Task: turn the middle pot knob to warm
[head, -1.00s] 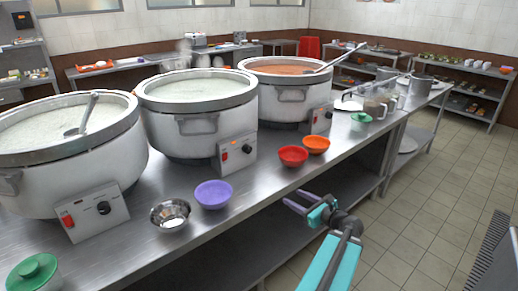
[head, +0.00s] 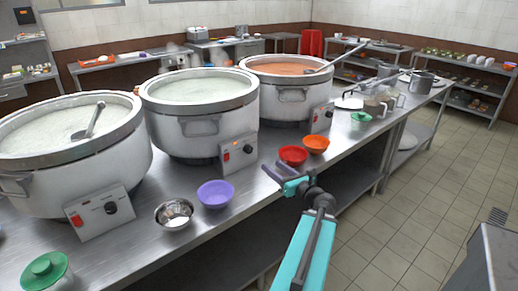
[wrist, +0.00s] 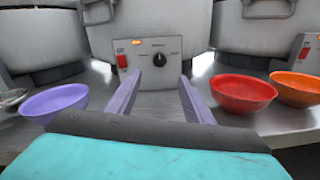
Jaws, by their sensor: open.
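The middle pot (head: 200,112) is a large white stockpot full of pale congee. Its control box (head: 238,153) faces the table's front edge and carries a black knob (head: 248,149) and a red switch (head: 226,157). In the wrist view the knob (wrist: 158,57) is straight ahead, above and between my fingertips, with dial marks around it. My gripper (head: 281,175) has purple fingers, is open and empty, and is short of the box, apart from the knob. In the wrist view my gripper (wrist: 158,85) points at the box. The dial lettering is too small to read.
A purple bowl (head: 215,194) and a steel bowl (head: 174,214) stand left of my gripper. A red bowl (head: 292,155) and an orange bowl (head: 316,144) stand to its right. Other pots stand left (head: 70,165) and right (head: 285,95).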

